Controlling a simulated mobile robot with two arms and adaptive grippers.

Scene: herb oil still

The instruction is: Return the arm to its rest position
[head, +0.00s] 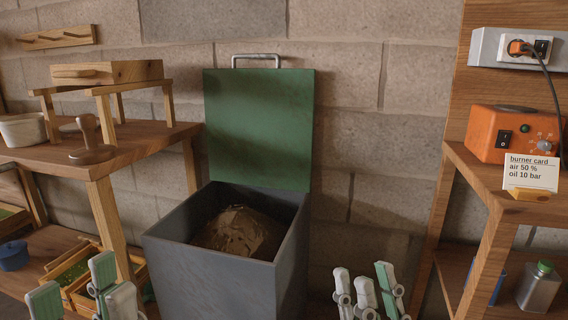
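My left gripper (78,293) shows at the bottom left edge. Its green-and-white padded fingers are spread, with nothing between them. My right gripper (371,287) shows at the bottom, right of the grey bin (210,264). Its fingertips point up and stand apart, with nothing seen between them. Both arms behind the fingers are out of the picture. The bin's green lid (259,130) stands open against the wall, and a brown heap (239,232) lies inside.
A wooden shelf (150,142) on the left carries a brown stamp-like tool (90,143) and a small stand.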

